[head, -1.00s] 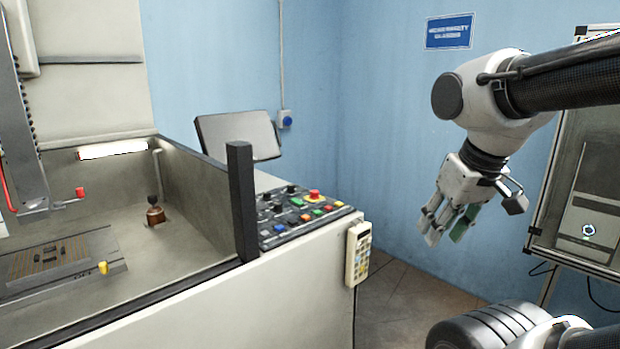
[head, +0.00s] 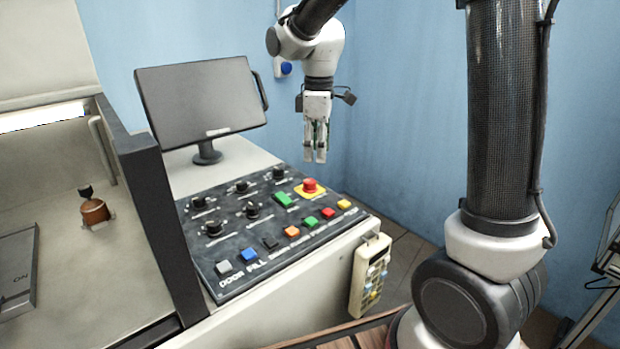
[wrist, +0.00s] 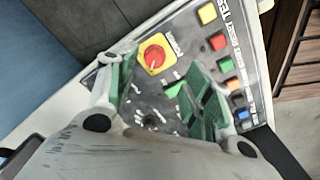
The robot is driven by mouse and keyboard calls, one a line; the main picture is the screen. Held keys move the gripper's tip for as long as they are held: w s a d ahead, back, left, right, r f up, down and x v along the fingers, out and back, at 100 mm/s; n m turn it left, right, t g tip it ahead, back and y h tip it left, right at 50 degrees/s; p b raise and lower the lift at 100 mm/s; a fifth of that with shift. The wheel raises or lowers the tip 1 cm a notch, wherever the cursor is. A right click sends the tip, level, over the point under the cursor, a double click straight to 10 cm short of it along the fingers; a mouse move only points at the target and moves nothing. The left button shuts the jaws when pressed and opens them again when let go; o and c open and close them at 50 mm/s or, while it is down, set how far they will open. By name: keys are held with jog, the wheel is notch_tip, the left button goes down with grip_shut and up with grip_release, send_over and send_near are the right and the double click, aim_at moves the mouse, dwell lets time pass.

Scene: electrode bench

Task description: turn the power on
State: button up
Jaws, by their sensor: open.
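The dark control panel (head: 242,238) slopes on top of the machine's front right part. It bears several black knobs, a red mushroom button (head: 310,186) on a yellow plate, a larger green button (head: 284,199) beside it, and a row of coloured buttons along the front edge. My gripper (head: 315,160) points down above the panel's far right end, apart from it, open and empty. In the wrist view the red knob (wrist: 154,57) and a green button (wrist: 173,90) show between the open green-padded fingers (wrist: 155,95). Most of the panel's labels are too small to read.
A monitor (head: 200,100) stands behind the panel. A yellowish hand pendant (head: 367,277) hangs on the machine's front right side. A dark post (head: 163,230) rises at the panel's left, beside the work tank with a copper-coloured fitting (head: 94,211).

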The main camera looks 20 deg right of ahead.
aim_at(310, 181)
jog(key=shift+w+a+f+n, duration=0.5)
jog(key=shift+w+a+f, duration=0.15)
jog(key=shift+w+f, duration=0.2)
notch_tip(310, 181, down, 8)
jog(key=shift+s+r, duration=0.1)
jog(key=shift+r, duration=0.15)
jog(key=shift+c, duration=0.2)
jog(key=c, duration=1)
